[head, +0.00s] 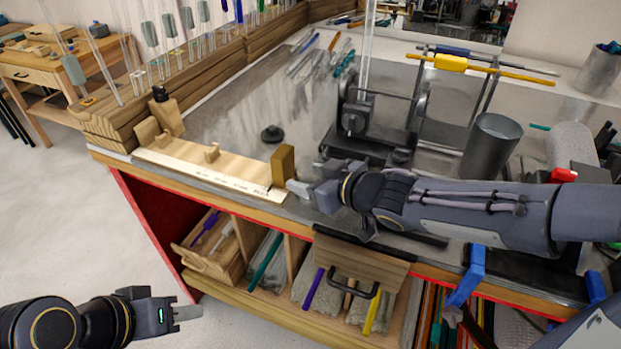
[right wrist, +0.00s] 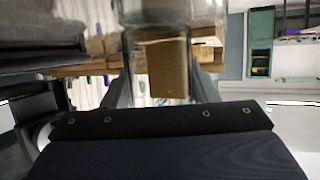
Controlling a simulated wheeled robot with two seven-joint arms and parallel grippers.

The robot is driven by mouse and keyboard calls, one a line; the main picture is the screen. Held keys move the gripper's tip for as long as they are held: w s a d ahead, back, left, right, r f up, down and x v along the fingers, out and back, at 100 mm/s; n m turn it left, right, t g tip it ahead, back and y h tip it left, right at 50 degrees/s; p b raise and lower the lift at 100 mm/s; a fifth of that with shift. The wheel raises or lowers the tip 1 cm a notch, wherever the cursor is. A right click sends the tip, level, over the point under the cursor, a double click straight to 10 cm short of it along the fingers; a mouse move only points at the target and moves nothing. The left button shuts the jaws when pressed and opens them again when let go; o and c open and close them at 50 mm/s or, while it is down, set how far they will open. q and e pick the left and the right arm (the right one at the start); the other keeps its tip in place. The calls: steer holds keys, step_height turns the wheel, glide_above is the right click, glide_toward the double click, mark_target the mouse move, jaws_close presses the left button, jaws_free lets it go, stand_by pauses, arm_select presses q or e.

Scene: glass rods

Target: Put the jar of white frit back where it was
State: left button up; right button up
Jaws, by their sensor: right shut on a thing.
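My right gripper (head: 298,188) is shut on a clear glass jar (right wrist: 172,18). The jar shows at the top of the right wrist view, between the fingers. No white frit can be made out in the part that shows. In the head view the jar cannot be told apart from the gripper. The gripper is at the bench's front edge, beside an upright brown wooden block (head: 283,165), which also shows beyond the jar in the right wrist view (right wrist: 168,70). My left gripper (head: 185,312) hangs empty over the floor, seen edge-on.
A pale wooden board (head: 195,172) with small blocks lies left of the gripper. A black knobbed disc (head: 272,134) lies behind it. A black roller stand (head: 375,125) and a grey cup (head: 490,145) stand close behind my right arm. Glass rods stand in a wooden rack (head: 105,120).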

steer(key=shift+f, duration=0.2)
steer(key=o, duration=1.1)
steer(key=shift+o, duration=0.2)
steer(key=shift+r, duration=0.3)
steer(key=shift+s+d+r+p, duration=0.15)
steer(key=shift+d+r+p, duration=0.1)
steer(key=shift+p, duration=0.15)
steer(key=p+v, duration=0.5)
steer(key=v, duration=0.5)
steer(key=shift+s+d+r+p, duration=0.1)
steer(key=shift+s+d+p, duration=0.15)
steer(key=shift+p, duration=0.15)
steer(key=shift+s+d, duration=0.15)
steer(key=shift+s, duration=0.1)
